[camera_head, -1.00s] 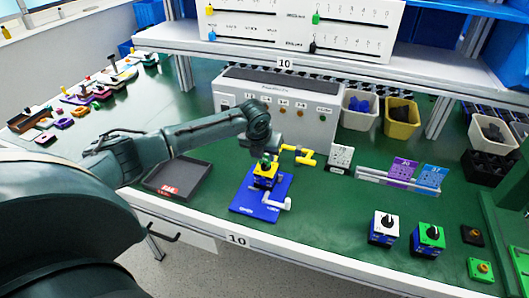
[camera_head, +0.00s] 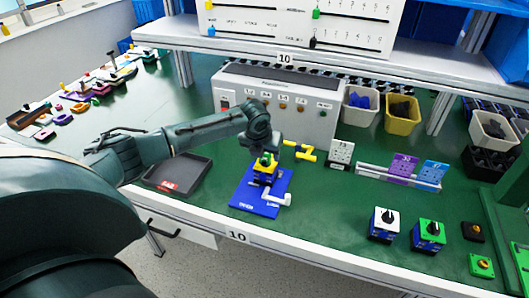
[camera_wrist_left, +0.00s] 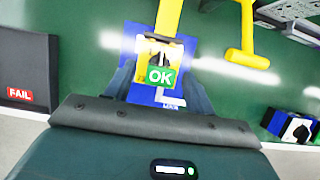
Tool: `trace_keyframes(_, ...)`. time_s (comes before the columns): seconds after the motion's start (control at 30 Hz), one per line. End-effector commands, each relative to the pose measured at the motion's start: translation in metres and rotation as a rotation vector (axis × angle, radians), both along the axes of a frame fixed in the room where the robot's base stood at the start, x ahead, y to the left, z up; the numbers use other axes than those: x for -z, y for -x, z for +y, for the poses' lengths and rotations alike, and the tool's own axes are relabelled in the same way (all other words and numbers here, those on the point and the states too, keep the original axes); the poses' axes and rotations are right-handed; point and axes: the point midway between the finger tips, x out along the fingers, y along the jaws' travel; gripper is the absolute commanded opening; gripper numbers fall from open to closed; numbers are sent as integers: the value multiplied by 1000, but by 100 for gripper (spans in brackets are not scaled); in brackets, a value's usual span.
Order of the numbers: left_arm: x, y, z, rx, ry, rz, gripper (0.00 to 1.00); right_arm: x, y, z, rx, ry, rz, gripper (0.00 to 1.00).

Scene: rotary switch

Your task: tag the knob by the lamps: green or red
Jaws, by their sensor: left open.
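The rotary switch (camera_head: 265,170), a yellow and blue unit with a dark knob, sits on a blue board (camera_head: 245,203). A green tag reading OK (camera_wrist_left: 161,76) shows over the knob in the left wrist view. My left gripper (camera_wrist_left: 157,95) is open, with its dark fingers on either side of the tag, above the board. Whether a finger touches the tag is unclear. The lamps (camera_head: 284,106) are a row of small orange and green rounds on the grey panel box (camera_head: 310,128) behind. I cannot tell which are lit. My right gripper is not in view.
A dark tray (camera_head: 190,178) with a red FAIL label lies left of the board. A yellow handle (camera_head: 305,152) stands behind it. White and green knob units (camera_head: 384,223) stand at right, beside small buttons (camera_head: 481,265). Purple and blue cards (camera_head: 403,168) stand behind.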

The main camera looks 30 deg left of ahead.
Motion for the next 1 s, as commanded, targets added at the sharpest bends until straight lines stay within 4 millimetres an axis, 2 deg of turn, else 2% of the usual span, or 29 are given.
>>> trace_keyframes(0.2, 0, 0, 0, 0, 0, 0, 55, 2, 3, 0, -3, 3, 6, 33)
trace_keyframes(0.37, -27, 10, -1, 1, -1, -4, 55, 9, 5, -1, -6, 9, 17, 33)
trace_keyframes(0.7, -96, 38, -9, 2, -2, -5, 55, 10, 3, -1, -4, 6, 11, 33)
trace_keyframes(0.83, -113, 44, -10, -1, 0, -2, 55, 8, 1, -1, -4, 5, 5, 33)
trace_keyframes(1.0, -121, 48, -12, 0, 0, 0, 55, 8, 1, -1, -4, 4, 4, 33)
